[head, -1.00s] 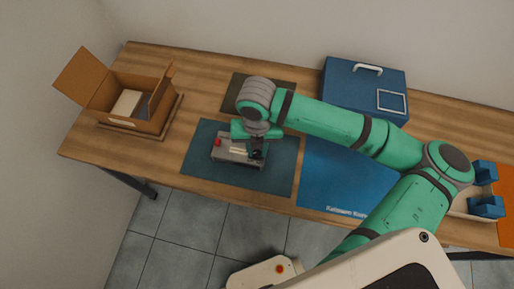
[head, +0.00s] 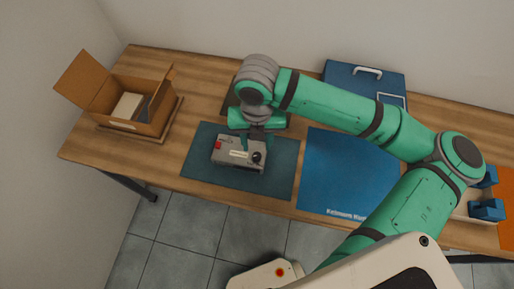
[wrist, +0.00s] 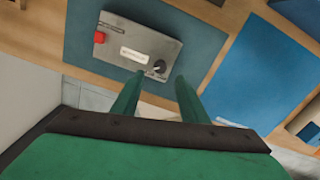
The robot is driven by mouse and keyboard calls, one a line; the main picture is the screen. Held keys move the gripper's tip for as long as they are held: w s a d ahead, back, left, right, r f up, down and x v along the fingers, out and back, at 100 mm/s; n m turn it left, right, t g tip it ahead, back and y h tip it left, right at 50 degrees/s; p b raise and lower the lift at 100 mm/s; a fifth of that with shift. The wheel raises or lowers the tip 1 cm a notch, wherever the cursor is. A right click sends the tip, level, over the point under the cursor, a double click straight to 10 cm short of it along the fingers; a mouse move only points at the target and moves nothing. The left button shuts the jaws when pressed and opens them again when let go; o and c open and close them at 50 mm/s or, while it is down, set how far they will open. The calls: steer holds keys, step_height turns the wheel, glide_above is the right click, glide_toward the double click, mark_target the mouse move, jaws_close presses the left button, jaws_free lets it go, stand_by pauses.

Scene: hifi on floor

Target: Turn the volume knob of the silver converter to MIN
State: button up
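The silver converter (head: 232,153) lies on a dark teal mat (head: 200,172) near the front edge of the table. It has a red part at its left, a pale label in the middle and a black volume knob (head: 257,157) at its right. In the wrist view the knob (wrist: 159,67) shows beyond my fingertips, with a light mark on it; the scale lettering is too small to read. My gripper (wrist: 155,83) is open and empty, its two green fingers apart. In the head view it is above and behind the converter, apart from the knob.
An open cardboard box (head: 145,128) stands on a board at the left. A blue mat (head: 335,185) lies right of the teal mat. A blue case (head: 345,75) with a handle is at the back. Blue blocks (head: 487,209) sit in a holder at the far right.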

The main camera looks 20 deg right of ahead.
steer(key=shift+r, duration=2.15)
